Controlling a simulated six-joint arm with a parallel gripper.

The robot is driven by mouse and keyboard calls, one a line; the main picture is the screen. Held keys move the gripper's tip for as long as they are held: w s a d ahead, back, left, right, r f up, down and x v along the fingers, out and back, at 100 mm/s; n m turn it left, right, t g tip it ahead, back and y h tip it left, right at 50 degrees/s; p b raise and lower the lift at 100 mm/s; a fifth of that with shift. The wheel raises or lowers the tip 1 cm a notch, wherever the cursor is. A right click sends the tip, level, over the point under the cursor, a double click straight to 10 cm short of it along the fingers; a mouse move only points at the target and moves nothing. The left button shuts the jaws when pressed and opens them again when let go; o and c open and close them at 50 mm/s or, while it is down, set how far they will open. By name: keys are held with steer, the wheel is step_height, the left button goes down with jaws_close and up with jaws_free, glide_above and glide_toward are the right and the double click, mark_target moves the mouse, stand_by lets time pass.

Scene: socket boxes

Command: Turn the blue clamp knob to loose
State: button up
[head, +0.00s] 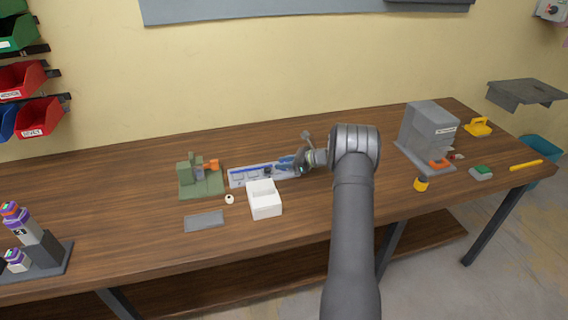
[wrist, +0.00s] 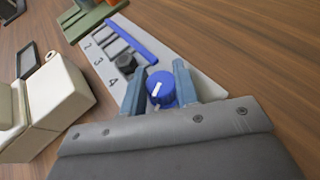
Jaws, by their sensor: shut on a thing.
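The blue clamp knob (wrist: 162,89) sits on the light grey numbered fixture (wrist: 100,63) and has a white pointer mark on its top. In the wrist view my gripper (wrist: 158,88) has its two blue-grey fingers on either side of the knob, shut on it. In the head view my gripper (head: 289,162) is at the right end of the fixture (head: 236,181), and the knob is hard to make out there. A blue bar (wrist: 131,37) and a black knob (wrist: 125,62) are also on the fixture.
A white open box (head: 265,206) stands just in front of the fixture. A green fixture (head: 202,186) is to its left, with a small white round part (head: 229,199) and a grey plate (head: 204,221) nearby. A grey machine (head: 428,132) stands at the right.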

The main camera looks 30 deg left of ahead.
steer(key=shift+n+g+h, duration=0.7)
steer(key=shift+n+g, duration=1)
steer(key=shift+g, duration=0.1)
steer(key=shift+n+g, duration=0.3)
steer(key=shift+g, duration=0.1)
steer(key=o, duration=0.7)
steer(key=shift+r, duration=0.1)
steer(key=v, duration=1.7)
steer(key=shift+r, duration=0.2)
steer(key=x, duration=1.7)
steer(key=shift+f, duration=0.3)
